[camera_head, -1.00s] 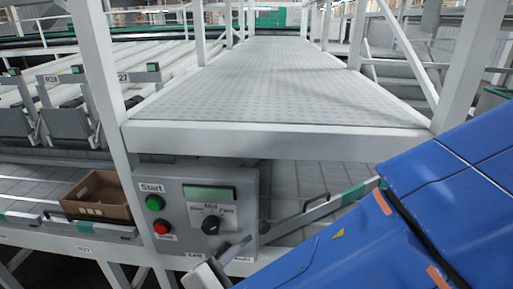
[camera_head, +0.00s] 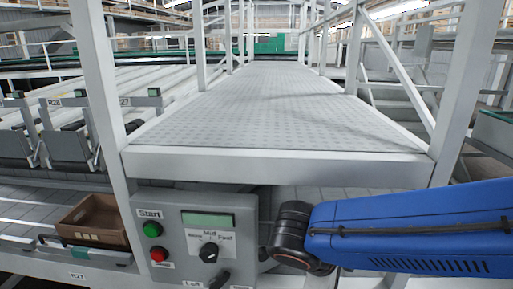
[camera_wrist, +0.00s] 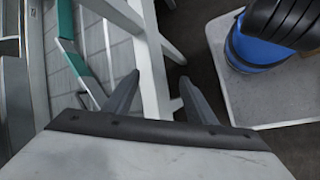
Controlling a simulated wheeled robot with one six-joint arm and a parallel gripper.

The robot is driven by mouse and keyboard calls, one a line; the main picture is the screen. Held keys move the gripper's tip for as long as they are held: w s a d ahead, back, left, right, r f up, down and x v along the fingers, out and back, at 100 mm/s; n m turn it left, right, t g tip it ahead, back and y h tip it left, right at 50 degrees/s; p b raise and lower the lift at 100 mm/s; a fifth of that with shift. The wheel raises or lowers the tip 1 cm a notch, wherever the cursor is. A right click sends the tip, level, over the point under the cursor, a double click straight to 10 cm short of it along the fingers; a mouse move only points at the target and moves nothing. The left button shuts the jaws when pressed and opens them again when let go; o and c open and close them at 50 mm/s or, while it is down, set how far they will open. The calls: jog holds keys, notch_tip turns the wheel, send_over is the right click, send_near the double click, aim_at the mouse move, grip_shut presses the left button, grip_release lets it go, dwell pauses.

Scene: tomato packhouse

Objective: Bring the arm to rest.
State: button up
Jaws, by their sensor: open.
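My gripper (camera_wrist: 160,97) shows in the wrist view with its two grey fingers spread apart and nothing between them. A white frame post and dark floor lie beyond the fingers. In the head view my blue arm reaches in from the right, in front of the walkway's lower edge, and its dark joint is close to the right side of the grey control panel (camera_head: 185,225). I cannot tell whether they touch. The gripper itself does not show in the head view.
The panel has a green button (camera_head: 152,229), a red button (camera_head: 159,254) and a dark selector knob (camera_head: 208,252). A brown crate (camera_head: 82,238) sits at left. White posts flank the raised walkway (camera_head: 270,162).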

jog(key=s+d+r+m+t+y, duration=0.1)
jog(key=s+d+r+m+y, duration=0.1)
jog(key=d+m+y, duration=0.4)
jog(key=d+m, duration=0.3)
jog(key=m, duration=0.3)
jog(key=shift+s+d+r+t, duration=0.2)
jog(key=shift+s+d+t, duration=0.05)
jog(key=shift+t, duration=0.15)
